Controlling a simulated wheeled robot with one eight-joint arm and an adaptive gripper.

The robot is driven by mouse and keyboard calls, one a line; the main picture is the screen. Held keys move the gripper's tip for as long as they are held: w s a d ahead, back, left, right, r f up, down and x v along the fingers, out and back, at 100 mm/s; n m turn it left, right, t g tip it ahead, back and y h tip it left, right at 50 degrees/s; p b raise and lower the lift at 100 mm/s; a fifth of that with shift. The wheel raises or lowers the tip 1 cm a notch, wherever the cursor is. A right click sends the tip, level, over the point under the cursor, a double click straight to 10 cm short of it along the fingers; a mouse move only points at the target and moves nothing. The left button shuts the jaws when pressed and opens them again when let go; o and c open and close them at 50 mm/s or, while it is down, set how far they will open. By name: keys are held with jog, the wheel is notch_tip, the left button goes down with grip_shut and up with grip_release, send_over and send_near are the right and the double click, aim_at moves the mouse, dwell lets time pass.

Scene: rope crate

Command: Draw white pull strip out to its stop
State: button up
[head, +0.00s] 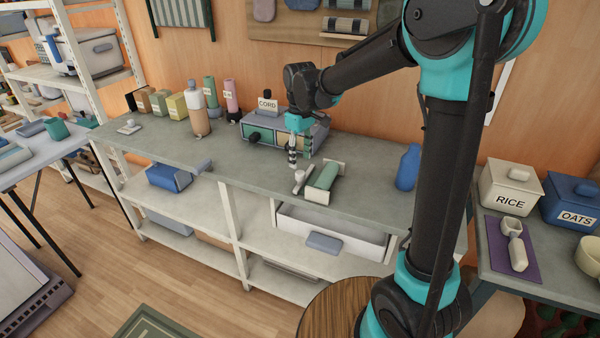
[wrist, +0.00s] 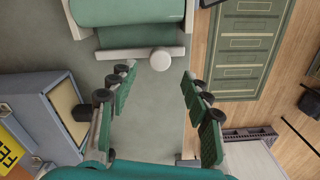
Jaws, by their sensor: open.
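A green roll (head: 325,176) with pale end plates lies on the bench near its front edge. It also fills the top of the wrist view (wrist: 125,10). A pale strip (head: 303,177) lies along its left side in the head view and ends in a round white knob. In the wrist view the pale bar (wrist: 118,53) and knob (wrist: 160,60) sit just beyond my fingertips. My gripper (wrist: 158,72) is open and empty, with the knob roughly between the lines of its two fingers. In the head view my gripper (head: 292,162) points down over the bench beside the strip.
A grey-blue box with a CORD label (head: 267,104) stands behind my gripper. A blue bottle (head: 408,167) stands to the right. Several bottles and small boxes stand at the back left. The grey bench top (head: 235,172) is clear left of the roll.

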aim_at(300, 172)
notch_tip(300, 172, down, 6)
jog(key=shift+f, duration=0.25)
grip_shut()
dwell(0.4)
